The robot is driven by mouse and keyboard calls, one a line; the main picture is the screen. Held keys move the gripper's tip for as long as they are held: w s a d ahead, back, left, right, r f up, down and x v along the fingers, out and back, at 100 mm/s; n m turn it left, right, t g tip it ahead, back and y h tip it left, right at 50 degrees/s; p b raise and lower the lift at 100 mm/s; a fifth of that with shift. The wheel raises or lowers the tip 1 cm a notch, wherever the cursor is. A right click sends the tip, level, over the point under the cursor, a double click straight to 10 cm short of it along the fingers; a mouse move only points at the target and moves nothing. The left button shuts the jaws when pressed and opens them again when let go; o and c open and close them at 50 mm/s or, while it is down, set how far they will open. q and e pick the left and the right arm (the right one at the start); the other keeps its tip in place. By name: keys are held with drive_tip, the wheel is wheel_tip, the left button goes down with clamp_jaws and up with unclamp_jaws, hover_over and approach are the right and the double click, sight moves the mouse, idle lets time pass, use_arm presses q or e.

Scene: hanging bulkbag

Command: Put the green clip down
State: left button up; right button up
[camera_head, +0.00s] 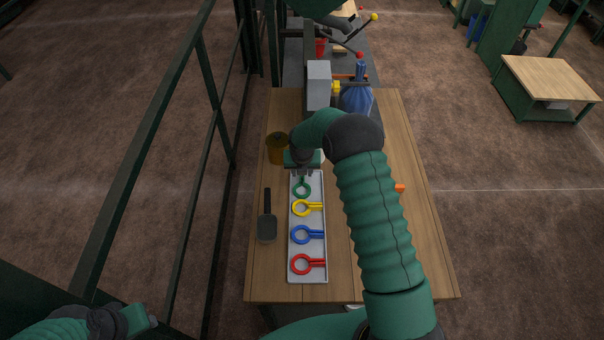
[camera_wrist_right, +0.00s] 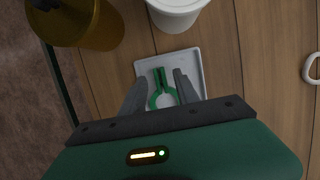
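The green clip (camera_head: 302,188) lies in the far end of the long grey tray (camera_head: 308,275), beyond the yellow clip (camera_head: 301,208), the blue clip (camera_head: 302,235) and the red clip (camera_head: 302,265). My right gripper (camera_head: 303,172) is over that far end. In the right wrist view the green clip (camera_wrist_right: 161,97) shows between the two spread fingers of my right gripper (camera_wrist_right: 160,76), with gaps on both sides; it looks open. My left gripper (camera_head: 148,318) is at the lower left, away from the table; its fingers are not clear.
An amber container (camera_head: 277,148) stands left of the tray's far end, with a white cup (camera_wrist_right: 178,12) nearby. A dark scoop (camera_head: 267,226) lies left of the tray. A grey box (camera_head: 318,82) and blue bag (camera_head: 357,98) are at the back. My right arm hides part of the table.

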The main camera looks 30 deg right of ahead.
drive_tip(key=v, duration=0.9)
drive_tip(key=s+a+r+m, duration=0.1)
drive_tip(key=s+a+m, duration=0.4)
drive_tip(key=s+m, duration=0.3)
drive_tip(key=s+a+r+m+y, duration=0.1)
drive_tip(key=s+a+r+m, duration=0.1)
drive_tip(key=s+a+m, duration=0.3)
drive_tip(key=s+a+r+m, duration=0.2)
drive_tip(key=s+a+m, duration=0.3)
drive_tip(key=s+m, duration=0.6)
drive_tip(key=m, duration=0.5)
drive_tip(key=shift+s+r+m+y, duration=0.2)
drive_tip(key=shift+r+m+y, duration=0.05)
drive_tip(key=shift+m+y, duration=0.15)
